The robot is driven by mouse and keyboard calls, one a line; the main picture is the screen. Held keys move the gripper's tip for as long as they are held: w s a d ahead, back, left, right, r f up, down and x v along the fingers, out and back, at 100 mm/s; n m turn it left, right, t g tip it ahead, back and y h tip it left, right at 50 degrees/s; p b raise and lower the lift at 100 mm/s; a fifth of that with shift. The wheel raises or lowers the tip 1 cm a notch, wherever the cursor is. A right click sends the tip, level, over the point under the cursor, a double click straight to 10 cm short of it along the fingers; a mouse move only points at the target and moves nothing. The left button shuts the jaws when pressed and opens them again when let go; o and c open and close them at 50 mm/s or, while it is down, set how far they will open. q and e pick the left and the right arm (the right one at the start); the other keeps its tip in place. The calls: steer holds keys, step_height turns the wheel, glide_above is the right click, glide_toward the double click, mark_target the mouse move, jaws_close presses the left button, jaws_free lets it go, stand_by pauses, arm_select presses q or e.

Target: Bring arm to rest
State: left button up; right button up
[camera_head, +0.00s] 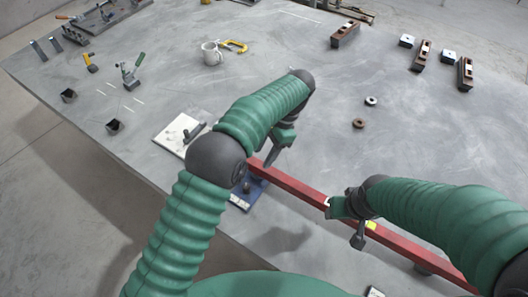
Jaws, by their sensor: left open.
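My left arm comes in from the lower left and bends at a dark elbow. Its gripper (271,157) is open, points down, and is just above and behind the left end of a long red bar (298,189). The arm partly hides it. My right arm comes in from the right. Its gripper (346,226) is at the middle of the red bar, close to a small yellow mark on it. I cannot tell whether its fingers close on the bar. The bar's left end is above a blue fixture (249,192) on the table.
The grey table (300,40) has a white plate (181,133), a mug (211,53), a yellow clamp (236,46), and two rings (358,124). Brown blocks (345,34) stand at the back right, tools (131,74) at the left. The middle behind the arms is mostly clear.

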arm_select(q)
steer(key=shift+a, duration=0.1)
stand_by(0.3)
steer(key=s+a+f+n+t+h, duration=0.1)
steer(key=s+a+n+t+h, duration=0.3)
steer(key=s+a+n, duration=0.8)
steer(key=s+a, duration=0.6)
steer(key=shift+a+t, duration=0.2)
steer(key=shift+t, duration=0.1)
steer(key=shift+s+a, duration=0.15)
steer(key=shift+a, duration=0.05)
steer(key=shift+d, duration=0.1)
stand_by(1.9)
